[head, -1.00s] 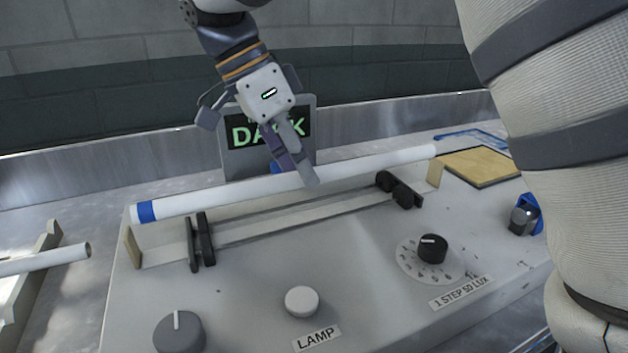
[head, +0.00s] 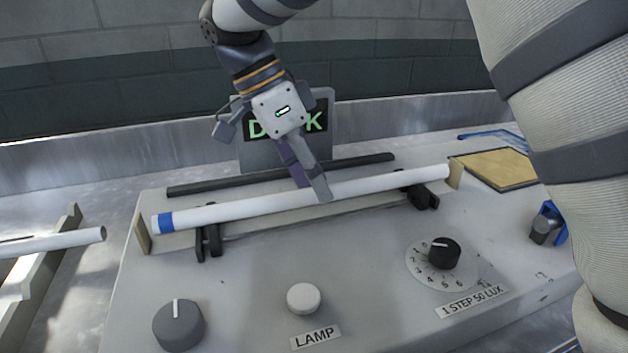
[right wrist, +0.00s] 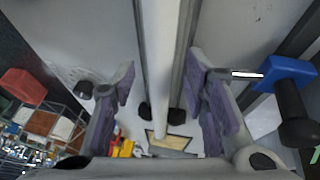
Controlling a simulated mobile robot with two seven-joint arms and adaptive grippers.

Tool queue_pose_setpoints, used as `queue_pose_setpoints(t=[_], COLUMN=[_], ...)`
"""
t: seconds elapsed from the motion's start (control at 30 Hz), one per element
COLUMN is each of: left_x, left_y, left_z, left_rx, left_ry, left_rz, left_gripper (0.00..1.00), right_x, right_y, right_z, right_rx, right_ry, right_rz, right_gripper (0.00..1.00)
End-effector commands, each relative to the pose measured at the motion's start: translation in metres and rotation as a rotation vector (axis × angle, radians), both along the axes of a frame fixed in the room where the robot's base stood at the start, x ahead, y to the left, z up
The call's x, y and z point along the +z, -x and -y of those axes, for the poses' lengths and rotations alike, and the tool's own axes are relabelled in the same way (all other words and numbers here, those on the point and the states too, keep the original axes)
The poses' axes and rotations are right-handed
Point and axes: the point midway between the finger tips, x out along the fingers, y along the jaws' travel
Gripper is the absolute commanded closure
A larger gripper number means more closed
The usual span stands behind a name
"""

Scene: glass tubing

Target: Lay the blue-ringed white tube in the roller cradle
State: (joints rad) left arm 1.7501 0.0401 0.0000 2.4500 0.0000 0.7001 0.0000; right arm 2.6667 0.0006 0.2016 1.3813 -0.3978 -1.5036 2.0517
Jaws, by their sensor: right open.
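The white tube (head: 255,206) with a blue ring (head: 166,222) near its left end lies along the roller cradle, between its two tan end plates (head: 143,236). It appears to rest on the black left rollers (head: 208,243) and right rollers (head: 424,197). My right gripper (head: 312,190) is over the tube's middle, pointing down. In the right wrist view its purple-padded fingers (right wrist: 163,88) stand open on both sides of the tube (right wrist: 161,45), with gaps showing. The blue ring is not identifiable there. My left gripper is not in view.
A display (head: 285,140) stands behind the cradle, and a dark bar (head: 350,163) lies along the back. Knobs, including the lamp knob (head: 304,298), are on the front. Another white tube (head: 60,241) lies on a rack at left. A tan board (head: 497,169) lies at right.

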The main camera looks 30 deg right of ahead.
Motion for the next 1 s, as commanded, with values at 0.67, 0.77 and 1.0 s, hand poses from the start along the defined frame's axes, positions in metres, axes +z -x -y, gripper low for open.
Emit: queue_pose_setpoints(t=[0.67, 0.77, 1.0], left_x=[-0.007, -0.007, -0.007], left_y=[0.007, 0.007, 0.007], left_z=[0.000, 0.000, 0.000], left_rx=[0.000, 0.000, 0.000], left_ry=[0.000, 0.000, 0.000], left_rz=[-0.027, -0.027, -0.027], left_gripper=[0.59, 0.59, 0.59], right_x=[0.062, 0.062, 0.062], right_y=[-0.018, -0.018, -0.018], right_z=[-0.023, -0.023, -0.023], right_rx=[0.002, 0.002, 0.002], right_ry=[0.000, 0.000, 0.000], right_rz=[-0.001, -0.001, -0.002], right_gripper=[0.59, 0.59, 0.59])
